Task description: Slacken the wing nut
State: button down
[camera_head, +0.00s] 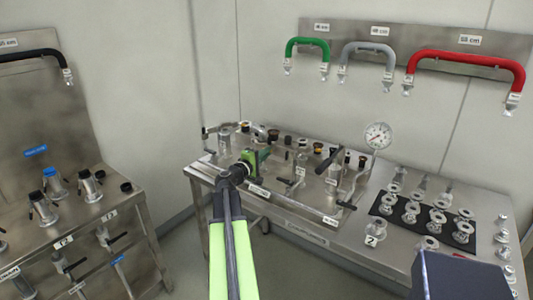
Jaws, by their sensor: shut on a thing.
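My gripper (257,156), green and black at the end of my light-green arm, reaches over the front left of the steel bench (310,222). It is shut on a small part among the pipe fittings, which I take to be the wing nut. The jaws hide most of that part, and its wings are too small to make out. A steel pipe (226,137) with a curved top stands just behind and left of my gripper.
A round gauge (378,135) stands on a bent pipe to the right. A black mat (384,209) holds several metal fittings. Green (306,42), grey (367,47) and red (466,58) hoses hang on the wall. Another steel bench (85,212) is at left, with open floor between.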

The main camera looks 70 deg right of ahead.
jog(key=shift+s, duration=0.2)
jog(key=c, duration=1.6)
grip_release()
